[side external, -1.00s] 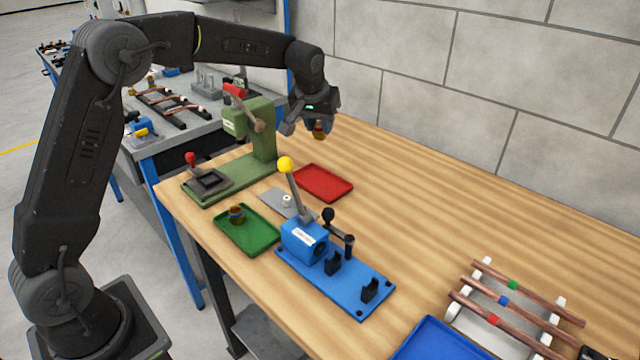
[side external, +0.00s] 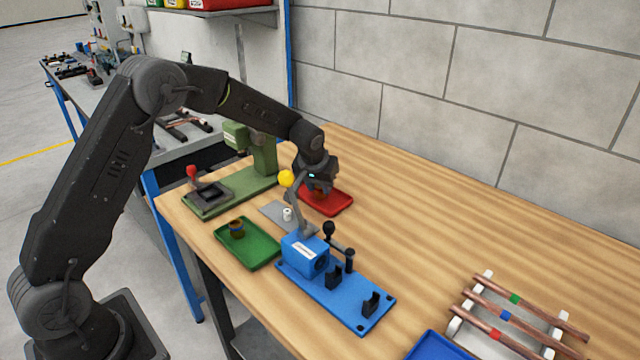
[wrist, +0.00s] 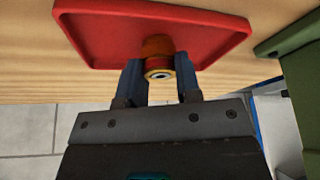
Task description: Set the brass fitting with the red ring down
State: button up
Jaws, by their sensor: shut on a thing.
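The brass fitting with the red ring (wrist: 159,68) is between the two fingers of my gripper (wrist: 158,82) in the wrist view, and the gripper is shut on it. A red tray (wrist: 212,28) lies right behind and below the fitting. In the side view, my gripper (side external: 319,188) is low over the red tray (side external: 341,204), near its far left part. The fitting is mostly hidden there by the gripper. I cannot tell whether it touches the tray floor.
A green press (side external: 262,158) stands left of the red tray. A blue bender (side external: 303,252) with a yellow-knobbed lever is in front. A green tray (side external: 262,256) holds another fitting (side external: 237,228). Copper tubes (side external: 505,317) lie on a rack at right. The table's back right is clear.

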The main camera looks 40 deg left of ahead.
jog(key=o, duration=1)
jog(key=shift+f, duration=0.1)
jog(key=s+f+v, duration=0.1)
jog(key=s+v, duration=0.1)
jog(key=v, duration=0.8)
jog(key=s+d+v, duration=0.1)
jog(key=s+v, duration=0.1)
jog(key=v, duration=0.7)
jog(key=s+d+m, duration=0.1)
jog(key=s, duration=0.7)
jog(key=s+d+m+t+h, duration=0.1)
jog(key=s+d+m, duration=0.1)
jog(key=s, duration=0.7)
jog(key=s+d+r+m, duration=0.1)
jog(key=s, duration=0.7)
jog(key=shift+s+d+r+t+h, duration=0.1)
jog(key=shift+s+d+t+h, duration=0.1)
jog(key=shift+t+h, duration=0.15)
